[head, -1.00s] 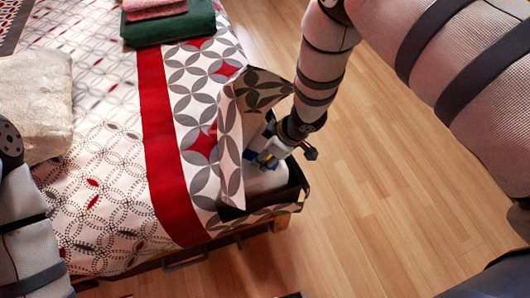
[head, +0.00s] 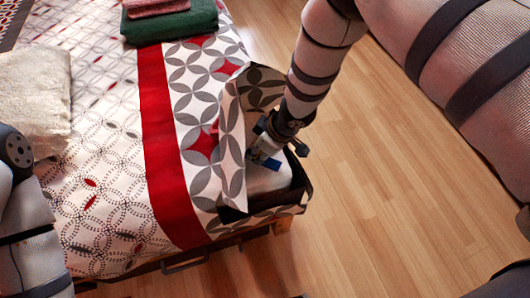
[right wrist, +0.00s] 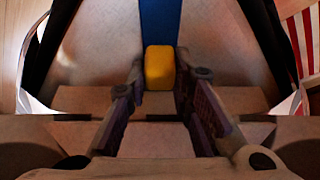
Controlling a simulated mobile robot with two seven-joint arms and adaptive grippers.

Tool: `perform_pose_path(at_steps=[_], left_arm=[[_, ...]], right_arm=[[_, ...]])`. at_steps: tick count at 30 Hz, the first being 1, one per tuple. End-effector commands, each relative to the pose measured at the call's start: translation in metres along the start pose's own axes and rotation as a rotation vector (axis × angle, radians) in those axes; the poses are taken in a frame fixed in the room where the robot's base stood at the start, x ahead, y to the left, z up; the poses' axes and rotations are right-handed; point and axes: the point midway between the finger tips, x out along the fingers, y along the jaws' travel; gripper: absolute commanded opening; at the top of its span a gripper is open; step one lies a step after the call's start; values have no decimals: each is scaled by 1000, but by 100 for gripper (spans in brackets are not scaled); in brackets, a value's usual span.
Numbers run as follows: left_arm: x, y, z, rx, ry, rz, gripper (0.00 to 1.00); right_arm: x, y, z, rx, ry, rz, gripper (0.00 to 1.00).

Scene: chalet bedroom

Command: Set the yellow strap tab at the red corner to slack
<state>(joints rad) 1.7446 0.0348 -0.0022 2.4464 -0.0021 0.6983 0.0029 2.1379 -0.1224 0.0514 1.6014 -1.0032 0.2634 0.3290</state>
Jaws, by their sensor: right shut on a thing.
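The yellow strap tab (right wrist: 160,67) shows in the right wrist view at the end of a blue strap (right wrist: 160,20) on a pale mattress surface. The blue strap also shows in the head view (head: 272,164) at the bed's near right corner, where the patterned cover (head: 233,150) is folded up. My right gripper (head: 260,157) reaches down into this corner. In the right wrist view its fingers (right wrist: 158,82) are shut on the tab, one on each side. The tab is hidden in the head view. My left arm enters at the left; its gripper is out of view.
A red band (head: 165,140) runs across the bed cover. A cream folded blanket (head: 36,95) lies at the left. A green folded cloth (head: 170,22) with pink cloth (head: 155,6) on top lies at the far edge. The wood floor (head: 400,190) at the right is clear.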

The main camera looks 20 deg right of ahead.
Motion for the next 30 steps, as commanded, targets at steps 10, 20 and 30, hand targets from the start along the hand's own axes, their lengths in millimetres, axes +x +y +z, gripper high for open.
perform_pose_path(at_steps=[10, 20, 30], left_arm=[[-1, 0, 0, 1, 3, 0, 40], [-1, 0, -1, 1, 3, 0, 40], [-1, 0, -1, 0, 3, 0, 40]], right_arm=[[-1, 0, 1, -1, -2, 0, 42], [-9, 0, 0, 0, -2, 0, 42], [-95, 0, 0, 1, 2, 1, 42]])
